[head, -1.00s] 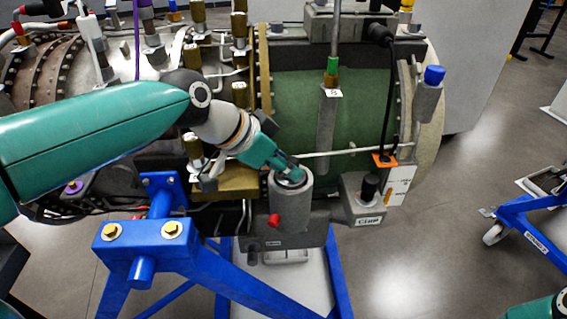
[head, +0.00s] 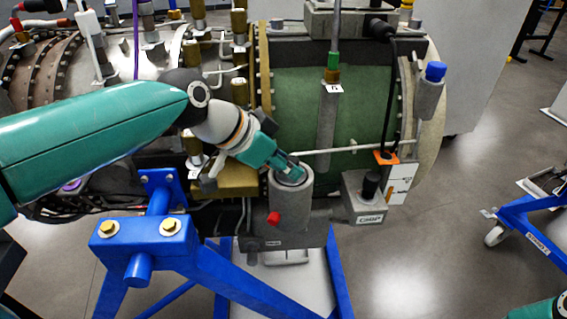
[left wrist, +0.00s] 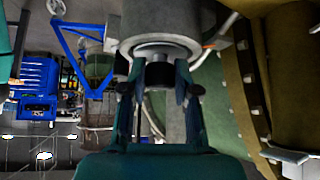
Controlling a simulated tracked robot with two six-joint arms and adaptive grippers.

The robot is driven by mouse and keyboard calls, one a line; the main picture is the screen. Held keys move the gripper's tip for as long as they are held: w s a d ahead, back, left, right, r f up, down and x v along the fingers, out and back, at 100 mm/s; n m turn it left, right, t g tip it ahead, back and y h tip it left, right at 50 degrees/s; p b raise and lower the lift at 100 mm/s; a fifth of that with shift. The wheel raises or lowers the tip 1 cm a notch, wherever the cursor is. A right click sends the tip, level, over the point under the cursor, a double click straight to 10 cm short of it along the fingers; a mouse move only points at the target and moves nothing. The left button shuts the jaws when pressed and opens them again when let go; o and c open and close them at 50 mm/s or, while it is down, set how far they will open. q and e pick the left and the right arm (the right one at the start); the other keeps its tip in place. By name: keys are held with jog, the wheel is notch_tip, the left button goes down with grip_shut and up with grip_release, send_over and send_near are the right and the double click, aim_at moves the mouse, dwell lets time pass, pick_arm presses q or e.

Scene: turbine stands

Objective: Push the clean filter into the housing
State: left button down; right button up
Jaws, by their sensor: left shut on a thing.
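The housing (head: 291,200) is a grey upright cylinder with a red knob (head: 273,219) on its side, below the green turbine section. My left gripper (head: 291,174) is at its open top. In the left wrist view the left gripper (left wrist: 160,75) has its fingers shut on a light-coloured round piece, the filter (left wrist: 160,50), at the mouth of the housing (left wrist: 160,24). Most of the filter is hidden by the fingers and the housing wall. How deep it sits I cannot tell.
A blue stand (head: 200,262) carries the turbine and stands close below my left arm. A grey block with a black knob (head: 370,186) and a label is right of the housing. A thin pale pipe (head: 325,151) runs just behind the gripper. A blue wheeled frame (head: 525,225) stands at right.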

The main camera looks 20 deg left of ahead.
pick_arm(q)
jog(key=c, duration=0.8)
grip_release()
jog(key=shift+s+f, duration=0.1)
jog(key=shift+f, duration=0.4)
jog(key=shift+r, duration=0.2)
jog(key=shift+o, duration=0.4)
jog(key=shift+o, duration=0.5)
jog(key=shift+r, duration=0.15)
jog(key=p+v, duration=0.2)
jog(key=v, duration=0.4)
jog(key=shift+a+r+p, duration=0.2)
jog(key=shift+r+p, duration=0.1)
